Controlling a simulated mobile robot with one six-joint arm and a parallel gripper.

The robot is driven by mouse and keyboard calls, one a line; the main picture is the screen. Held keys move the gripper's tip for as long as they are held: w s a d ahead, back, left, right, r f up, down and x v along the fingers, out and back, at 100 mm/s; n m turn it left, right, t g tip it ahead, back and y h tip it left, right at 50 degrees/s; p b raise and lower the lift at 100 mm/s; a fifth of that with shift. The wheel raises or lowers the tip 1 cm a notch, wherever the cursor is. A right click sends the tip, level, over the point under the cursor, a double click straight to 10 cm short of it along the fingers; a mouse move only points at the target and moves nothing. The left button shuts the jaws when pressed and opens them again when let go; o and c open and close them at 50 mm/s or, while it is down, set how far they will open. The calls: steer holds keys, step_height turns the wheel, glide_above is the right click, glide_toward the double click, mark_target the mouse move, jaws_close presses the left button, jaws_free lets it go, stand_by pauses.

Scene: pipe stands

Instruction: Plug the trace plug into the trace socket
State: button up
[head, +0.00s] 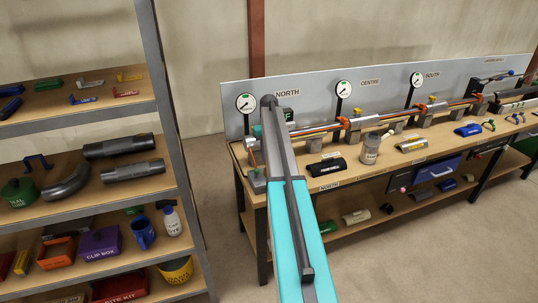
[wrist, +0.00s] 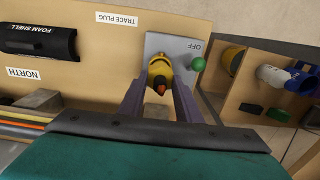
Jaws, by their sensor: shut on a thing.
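My gripper (wrist: 158,84) shows in the wrist view with one finger on each side of a yellow plug-like piece with an orange and dark end, which I take to be the trace plug (wrist: 159,66). The jaws are shut on it. Behind it is a grey plate marked OFF (wrist: 175,45) with a green ball knob (wrist: 198,64). I cannot tell whether the plug touches the plate. No trace socket can be clearly made out. In the head view my arm hides the gripper and the plug.
A TRACE PLUG label (wrist: 123,20) and a black foam shell (wrist: 40,42) are on the bench (wrist: 100,75). In the head view, pipes run along the bench's back below several gauges (head: 246,103). A loaded shelf rack (head: 165,110) stands left; open floor lies between.

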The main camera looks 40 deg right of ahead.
steer(key=shift+f+b, duration=0.4)
steer(key=shift+f, duration=0.7)
stand_by(0.4)
steer(key=o, duration=1.3)
steer(key=shift+c, duration=0.2)
steer(key=shift+r, duration=0.1)
steer(key=shift+r+p, duration=1)
steer(key=shift+r, duration=1.4)
step_height(320, 180, up, 14)
steer(key=p, duration=0.2)
